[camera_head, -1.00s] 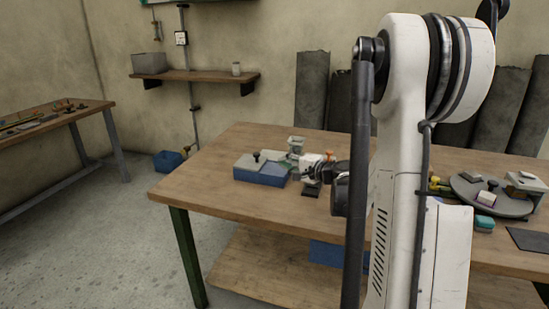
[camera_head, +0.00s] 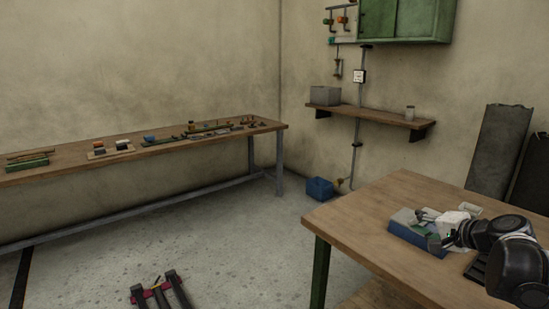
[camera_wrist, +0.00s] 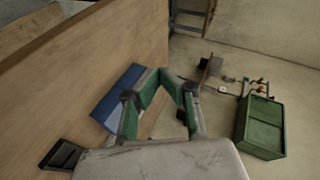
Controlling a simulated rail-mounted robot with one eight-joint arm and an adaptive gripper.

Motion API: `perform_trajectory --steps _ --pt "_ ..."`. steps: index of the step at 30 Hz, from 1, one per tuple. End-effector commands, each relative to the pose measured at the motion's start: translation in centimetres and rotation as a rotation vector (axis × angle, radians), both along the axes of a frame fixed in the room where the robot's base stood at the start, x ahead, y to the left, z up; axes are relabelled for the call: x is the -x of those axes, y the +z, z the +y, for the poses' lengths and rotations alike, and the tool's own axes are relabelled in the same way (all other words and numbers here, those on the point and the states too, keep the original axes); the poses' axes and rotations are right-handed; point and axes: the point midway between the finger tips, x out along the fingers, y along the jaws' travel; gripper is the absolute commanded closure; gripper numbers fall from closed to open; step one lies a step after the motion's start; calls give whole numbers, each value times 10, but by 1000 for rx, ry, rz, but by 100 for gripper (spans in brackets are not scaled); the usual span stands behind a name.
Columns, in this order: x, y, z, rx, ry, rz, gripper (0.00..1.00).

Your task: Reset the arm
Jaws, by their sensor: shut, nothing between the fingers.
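My gripper (camera_head: 442,238) is at the right of the head view, over the wooden table (camera_head: 355,225). In the wrist view my gripper (camera_wrist: 164,76) shows green-sided fingers drawn together at the tips, with nothing held. A blue box (camera_wrist: 112,108) lies beyond the left finger in the wrist view. It also shows in the head view as a blue and grey box (camera_head: 409,230), partly behind my gripper. I cannot tell how far above the box the gripper is.
A long workbench (camera_head: 70,178) with small tools stands at the left. A wall shelf (camera_head: 375,116) and a green cabinet (camera_head: 405,18) are at the back. A blue bin (camera_head: 320,188) sits on the floor. Dark rolls (camera_head: 497,150) lean at the right.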

Motion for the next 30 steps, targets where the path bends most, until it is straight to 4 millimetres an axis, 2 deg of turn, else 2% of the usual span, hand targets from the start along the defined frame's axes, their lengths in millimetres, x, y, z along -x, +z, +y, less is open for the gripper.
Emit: perform_trajectory --steps 1,6,15,22,30 --pt "8 9 20 38 31 21 100" --pt "38 23 70 179 121 88 100" --pt "105 41 137 443 282 180 100" --pt "163 48 170 652 400 228 100" --pt "225 52 186 898 524 256 100"
